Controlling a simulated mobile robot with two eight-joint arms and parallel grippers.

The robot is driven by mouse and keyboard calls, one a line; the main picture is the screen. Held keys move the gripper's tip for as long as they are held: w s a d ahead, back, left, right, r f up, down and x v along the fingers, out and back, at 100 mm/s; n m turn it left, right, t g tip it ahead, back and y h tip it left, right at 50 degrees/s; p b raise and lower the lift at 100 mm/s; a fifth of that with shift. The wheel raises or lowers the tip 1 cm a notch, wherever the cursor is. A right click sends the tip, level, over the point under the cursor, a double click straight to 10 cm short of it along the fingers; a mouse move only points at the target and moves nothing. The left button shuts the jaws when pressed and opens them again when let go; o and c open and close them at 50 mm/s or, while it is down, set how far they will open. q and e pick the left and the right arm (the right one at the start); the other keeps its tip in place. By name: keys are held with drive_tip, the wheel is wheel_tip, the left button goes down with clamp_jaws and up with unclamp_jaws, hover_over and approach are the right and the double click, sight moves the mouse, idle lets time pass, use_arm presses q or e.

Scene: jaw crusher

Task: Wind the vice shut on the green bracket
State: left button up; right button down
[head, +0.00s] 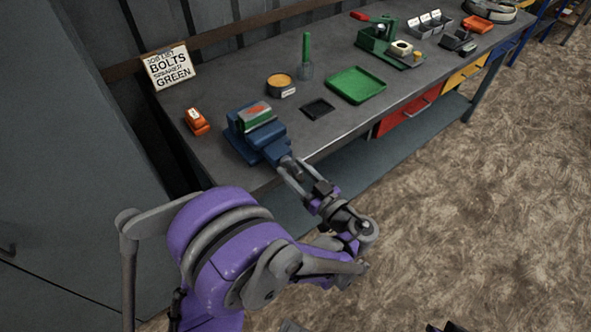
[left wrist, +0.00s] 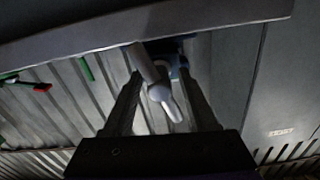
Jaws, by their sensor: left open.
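The blue vice (head: 268,146) stands near the front edge of the bench, at its left end. The green bracket (head: 257,114), with some red and white on top, sits between the vice jaws; whether both jaws touch it is too small to tell. My left gripper (head: 289,168) is open at the front end of the vice, where the screw and handle are. In the left wrist view, a pale grey handle (left wrist: 162,94) shows between the two dark fingers of the left gripper (left wrist: 160,76), with no clear grip on it. My right gripper is not in view.
A yellow-topped tin (head: 281,83), a small black tray (head: 318,109) and a green tray (head: 357,85) lie to the right. The floor in front of the bench is clear.

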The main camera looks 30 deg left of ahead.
use_arm(q)
clamp_jaws()
idle(0.3)
drive_tip(key=m+b, duration=0.1)
drive_tip(key=m, duration=0.2)
drive_tip(key=shift+m, duration=1.4)
unclamp_jaws()
